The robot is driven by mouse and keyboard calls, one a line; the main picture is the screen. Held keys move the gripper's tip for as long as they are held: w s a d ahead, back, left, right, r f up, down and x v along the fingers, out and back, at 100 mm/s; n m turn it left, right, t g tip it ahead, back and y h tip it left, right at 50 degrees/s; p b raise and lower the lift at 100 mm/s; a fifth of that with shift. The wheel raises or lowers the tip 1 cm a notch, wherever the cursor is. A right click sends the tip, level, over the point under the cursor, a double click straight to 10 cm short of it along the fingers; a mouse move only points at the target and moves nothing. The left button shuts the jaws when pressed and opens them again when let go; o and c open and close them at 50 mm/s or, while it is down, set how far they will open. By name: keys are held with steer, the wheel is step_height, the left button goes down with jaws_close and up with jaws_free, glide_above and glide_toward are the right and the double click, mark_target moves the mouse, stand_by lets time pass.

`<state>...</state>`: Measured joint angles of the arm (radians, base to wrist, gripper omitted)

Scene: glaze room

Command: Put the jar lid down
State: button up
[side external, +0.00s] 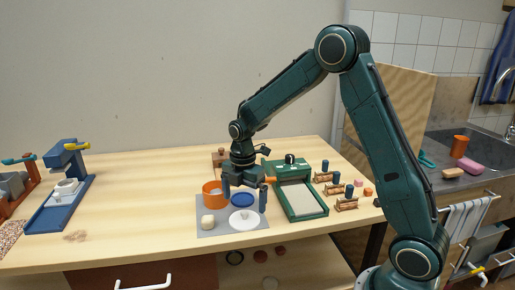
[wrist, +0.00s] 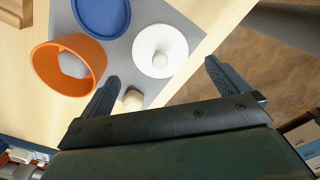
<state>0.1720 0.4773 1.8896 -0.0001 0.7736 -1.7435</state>
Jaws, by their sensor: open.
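The jar lid, a white disc with a round knob (side external: 243,220), lies flat with its knob up on the grey mat (side external: 207,232). In the wrist view the lid (wrist: 176,38) lies just beyond the fingertips, near one edge of the mat. My gripper (side external: 245,196) points down above the mat and is open. In the wrist view the two fingers of my gripper (wrist: 161,72) are wide apart with nothing between them, and the lid is apart from both.
On the mat are an orange ring-shaped vessel (side external: 211,189), a blue disc (wrist: 104,17) and a small cream piece (side external: 208,222). A green framed tray (side external: 318,205) stands right of the mat, with small rollers (side external: 346,204) beyond it. The table's left middle is clear.

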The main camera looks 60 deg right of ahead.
mark_target(244, 212)
step_height(244, 212, up, 7)
stand_by(0.4)
stand_by(0.4)
steer(key=s+a+r+m+t, duration=0.3)
steer(key=s+a+r+m, duration=0.2)
steer(key=s+r+m, duration=0.6)
steer(key=s+a+m+t, duration=0.2)
steer(key=s+m, duration=0.5)
steer(key=s, duration=0.7)
steer(key=shift+a+f+t, duration=0.2)
steer(key=shift+f+t, duration=0.05)
steer(key=shift+t, duration=0.05)
